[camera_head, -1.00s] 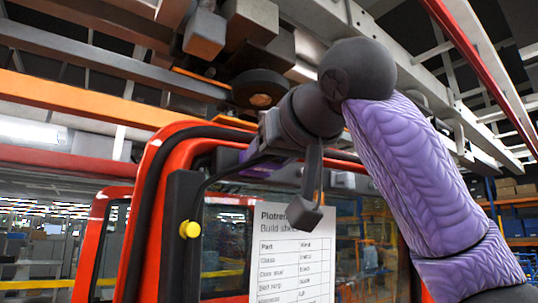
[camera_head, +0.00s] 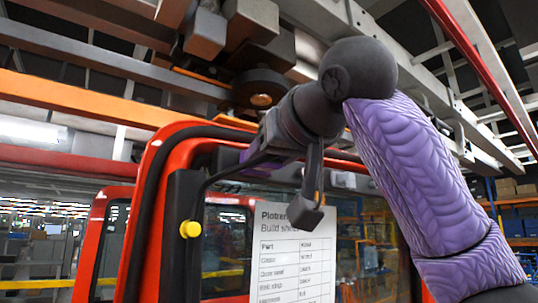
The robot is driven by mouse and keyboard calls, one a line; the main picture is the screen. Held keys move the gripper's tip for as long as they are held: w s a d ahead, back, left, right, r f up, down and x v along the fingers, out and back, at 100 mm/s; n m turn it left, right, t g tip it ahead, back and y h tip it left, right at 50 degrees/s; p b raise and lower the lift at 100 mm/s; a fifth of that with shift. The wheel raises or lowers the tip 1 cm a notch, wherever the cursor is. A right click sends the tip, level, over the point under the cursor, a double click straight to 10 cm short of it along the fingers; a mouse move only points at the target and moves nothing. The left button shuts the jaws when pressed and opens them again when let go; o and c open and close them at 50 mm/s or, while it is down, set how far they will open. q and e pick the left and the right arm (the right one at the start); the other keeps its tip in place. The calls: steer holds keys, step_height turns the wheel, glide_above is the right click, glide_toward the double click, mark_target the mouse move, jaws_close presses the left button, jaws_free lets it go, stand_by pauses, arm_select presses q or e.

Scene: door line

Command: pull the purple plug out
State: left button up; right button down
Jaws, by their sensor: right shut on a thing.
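My right arm comes in from the right in purple padding, with a dark wrist. My right gripper (camera_head: 262,143) is at the end of that wrist, in front of the red door frame's upper part. Its jaws are shut on the purple plug (camera_head: 258,170), of which only a small purple part shows beneath and behind the gripper. A black cable (camera_head: 218,180) runs from close by the plug down to the left. The plug's far end and any socket are hidden. My left gripper is not in view.
The red door frame (camera_head: 146,205) with dark glass stands ahead. A black box with a yellow knob (camera_head: 190,229) sits on its left side. A paper build sheet (camera_head: 291,258) hangs below the gripper. Orange and grey beams (camera_head: 85,103) cross overhead.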

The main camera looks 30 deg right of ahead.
stand_by(0.5)
steer(key=shift+s, duration=0.55)
steer(key=shift+s+b, duration=0.1)
steer(key=shift+b, duration=0.2)
